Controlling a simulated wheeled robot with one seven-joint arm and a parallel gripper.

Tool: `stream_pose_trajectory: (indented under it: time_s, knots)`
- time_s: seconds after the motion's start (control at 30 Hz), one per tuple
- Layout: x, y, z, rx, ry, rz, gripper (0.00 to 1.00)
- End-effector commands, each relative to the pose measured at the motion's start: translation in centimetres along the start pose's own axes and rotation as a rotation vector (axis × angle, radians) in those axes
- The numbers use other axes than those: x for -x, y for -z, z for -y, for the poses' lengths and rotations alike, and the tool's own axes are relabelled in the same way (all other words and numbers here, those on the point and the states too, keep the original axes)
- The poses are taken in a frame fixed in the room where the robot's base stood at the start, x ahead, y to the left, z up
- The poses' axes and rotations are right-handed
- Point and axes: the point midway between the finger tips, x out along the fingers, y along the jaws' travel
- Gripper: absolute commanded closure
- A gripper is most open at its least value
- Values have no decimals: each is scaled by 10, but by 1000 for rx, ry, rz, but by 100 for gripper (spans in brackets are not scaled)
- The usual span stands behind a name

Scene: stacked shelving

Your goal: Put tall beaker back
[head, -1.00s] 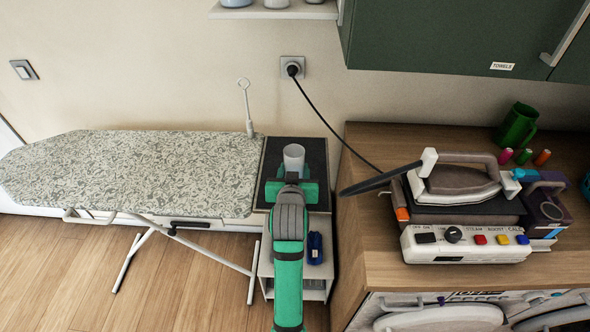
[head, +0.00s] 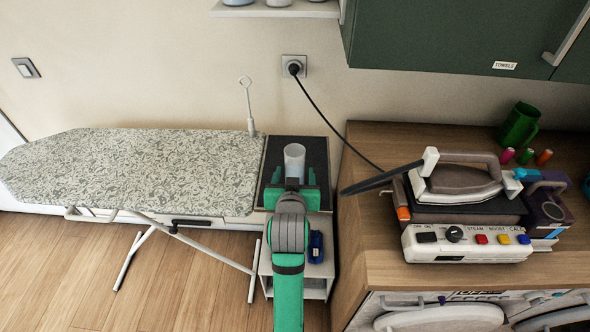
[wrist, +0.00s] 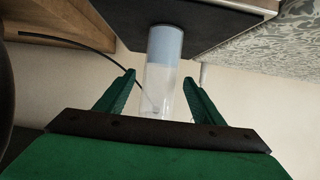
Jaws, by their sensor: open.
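A tall beaker (head: 294,160), clear with a pale blue-white end, stands on the dark top of a small shelf unit (head: 321,150). It also shows in the wrist view (wrist: 163,70), where its blue end meets the dark surface. My gripper (head: 291,182) is open in front of the beaker in the head view. In the wrist view its two green fingers (wrist: 158,90) are spread on either side of the beaker, with gaps on both sides. The gripper hides part of the shelf top in the head view.
A patterned ironing board (head: 130,170) adjoins the shelf unit on the left. A wooden counter (head: 375,240) at right holds an iron (head: 460,180), a green mug (head: 519,125) and spools. A black cord (head: 325,120) hangs behind. A blue item (head: 316,246) sits on the lower shelf.

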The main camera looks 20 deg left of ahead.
Motion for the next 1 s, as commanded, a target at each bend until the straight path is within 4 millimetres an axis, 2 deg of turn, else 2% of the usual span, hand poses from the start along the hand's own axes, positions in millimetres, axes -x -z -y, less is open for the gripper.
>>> stream_pose_trajectory:
  time_s: [0.1,0.3,0.5,0.67,0.77,0.83,1.0]
  knots:
    - [26,0,0,0,-1,-1,38]
    - [60,0,0,-1,-1,0,38]
    - [77,0,0,0,0,0,38]
    - [80,-2,-1,0,-1,1,38]
    - [80,-11,-4,-2,-6,1,38]
    - [81,-25,-9,-4,-13,0,38]
    - [89,-74,-27,-12,-41,-11,38]
